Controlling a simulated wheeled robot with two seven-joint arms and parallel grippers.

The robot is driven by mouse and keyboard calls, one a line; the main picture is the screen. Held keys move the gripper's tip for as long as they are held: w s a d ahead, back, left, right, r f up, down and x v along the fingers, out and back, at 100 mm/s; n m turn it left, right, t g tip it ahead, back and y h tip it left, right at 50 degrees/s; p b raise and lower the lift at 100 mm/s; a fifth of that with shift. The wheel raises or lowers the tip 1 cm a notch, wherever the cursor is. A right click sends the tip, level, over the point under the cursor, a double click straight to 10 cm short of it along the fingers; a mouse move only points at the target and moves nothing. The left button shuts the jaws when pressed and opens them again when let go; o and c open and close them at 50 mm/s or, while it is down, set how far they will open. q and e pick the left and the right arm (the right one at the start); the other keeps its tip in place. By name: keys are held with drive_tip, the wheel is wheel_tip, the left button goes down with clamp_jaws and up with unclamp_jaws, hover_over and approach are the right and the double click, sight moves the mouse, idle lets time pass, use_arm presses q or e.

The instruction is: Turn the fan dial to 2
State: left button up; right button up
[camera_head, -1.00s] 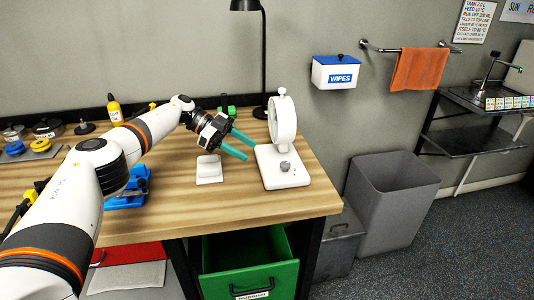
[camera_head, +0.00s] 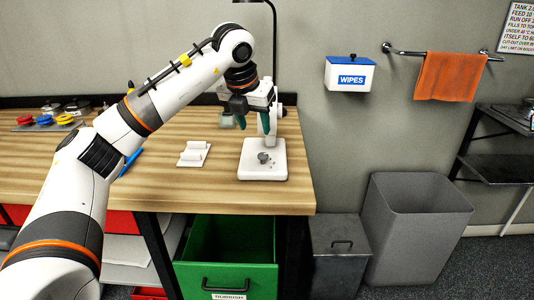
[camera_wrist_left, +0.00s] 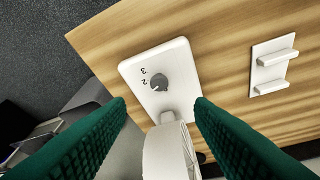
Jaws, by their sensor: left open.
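The white fan stands near the right end of the wooden bench, its flat base (camera_head: 262,172) toward the front. A grey dial (camera_head: 263,158) sits on the base. In the left wrist view the dial (camera_wrist_left: 159,82) is near the middle, with the marks 2 and 3 beside it. My left gripper (camera_head: 254,122), with green fingers, is open and points down above the back of the base, at the fan's round head. In the wrist view the fan head (camera_wrist_left: 168,150) shows between the fingers. The fingers are apart from the dial. My right gripper is not in view.
A white holder (camera_head: 194,153) lies on the bench left of the fan. A black lamp pole rises behind the fan. An open green drawer (camera_head: 228,250) is below the bench edge. A grey bin (camera_head: 412,225) stands on the floor to the right. The bench front is clear.

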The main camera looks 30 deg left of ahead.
sight(263, 155)
use_arm(q)
drive_tip(key=x, duration=0.9)
drive_tip(key=shift+f+b, duration=0.15)
drive_tip(key=shift+b, duration=0.2)
drive_tip(key=shift+w+f, duration=0.2)
drive_tip(key=shift+f, duration=0.25)
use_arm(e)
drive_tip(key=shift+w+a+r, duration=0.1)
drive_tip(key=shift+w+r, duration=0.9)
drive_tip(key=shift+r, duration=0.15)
use_arm(q)
drive_tip(key=c, duration=1)
drive_tip(key=m+h+p, duration=0.2)
drive_tip(key=m, duration=0.2)
drive_tip(key=shift+a+m+p, duration=0.15)
drive_tip(key=shift+m+p, duration=0.15)
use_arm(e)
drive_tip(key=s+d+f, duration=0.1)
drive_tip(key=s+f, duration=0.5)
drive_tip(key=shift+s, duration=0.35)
use_arm(q)
drive_tip(key=o, duration=1)
